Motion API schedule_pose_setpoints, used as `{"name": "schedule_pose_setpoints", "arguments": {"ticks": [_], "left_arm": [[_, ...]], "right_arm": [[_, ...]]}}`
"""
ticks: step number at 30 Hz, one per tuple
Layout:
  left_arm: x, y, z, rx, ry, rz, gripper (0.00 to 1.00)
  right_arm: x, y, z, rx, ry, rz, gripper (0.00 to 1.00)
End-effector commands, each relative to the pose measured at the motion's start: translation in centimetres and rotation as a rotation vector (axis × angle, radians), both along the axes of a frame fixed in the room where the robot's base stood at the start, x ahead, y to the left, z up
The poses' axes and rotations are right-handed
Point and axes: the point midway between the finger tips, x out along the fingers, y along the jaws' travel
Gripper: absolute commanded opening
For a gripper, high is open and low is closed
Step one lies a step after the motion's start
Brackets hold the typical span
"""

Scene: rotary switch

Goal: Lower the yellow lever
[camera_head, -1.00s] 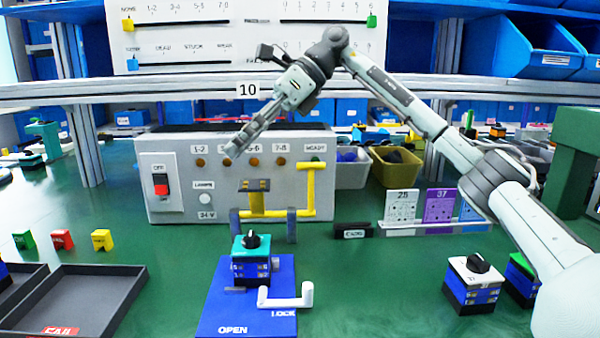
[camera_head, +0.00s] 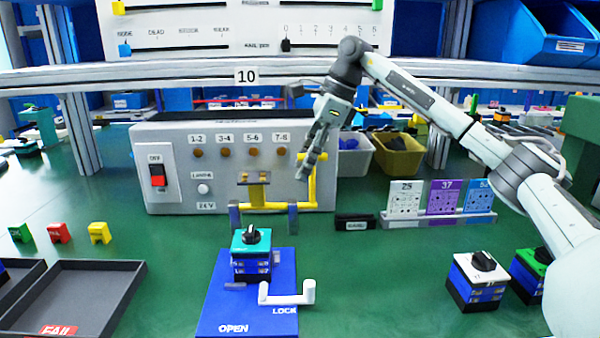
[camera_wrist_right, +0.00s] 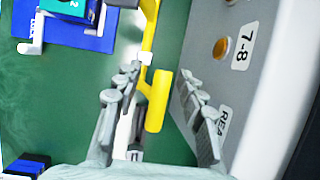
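The yellow lever (camera_head: 312,190) stands raised in front of the grey test box (camera_head: 225,180). Its crossbar is low, and its arm rises at the right end to a handle partly hidden by my gripper in the head view. My right gripper (camera_head: 303,172) is at that upper end, pointing down. In the right wrist view, my right gripper (camera_wrist_right: 158,82) is open, with the yellow lever's handle (camera_wrist_right: 157,100) showing between its fingers. I cannot tell whether a finger touches it. My left gripper is not in view.
A teal-topped switch block (camera_head: 251,258) sits on the blue mat (camera_head: 215,305) with a white crank handle (camera_head: 290,296) beside it. The card stand (camera_head: 440,218) is to the right. A dark tray (camera_head: 85,295) lies at left. The box face is close to the right gripper.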

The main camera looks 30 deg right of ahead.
Motion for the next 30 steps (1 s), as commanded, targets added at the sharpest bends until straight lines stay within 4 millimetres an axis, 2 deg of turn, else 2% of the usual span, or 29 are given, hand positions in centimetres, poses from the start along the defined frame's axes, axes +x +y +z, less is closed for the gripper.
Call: {"name": "schedule_pose_setpoints", "arguments": {"ticks": [6,15,25,30], "left_arm": [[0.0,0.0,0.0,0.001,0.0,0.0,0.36],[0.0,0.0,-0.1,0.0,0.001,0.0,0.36],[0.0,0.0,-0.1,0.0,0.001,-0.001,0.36],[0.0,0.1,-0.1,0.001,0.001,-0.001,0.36]], "right_arm": [[0.5,0.7,-2.1,0.0,0.001,0.0,0.4],[0.7,0.8,-2.4,0.001,-0.001,0.0,0.4],[0.7,0.8,-2.3,0.001,-0.001,0.0,0.0],[0.7,0.8,-2.3,0.001,-0.001,0.0,0.0]]}}
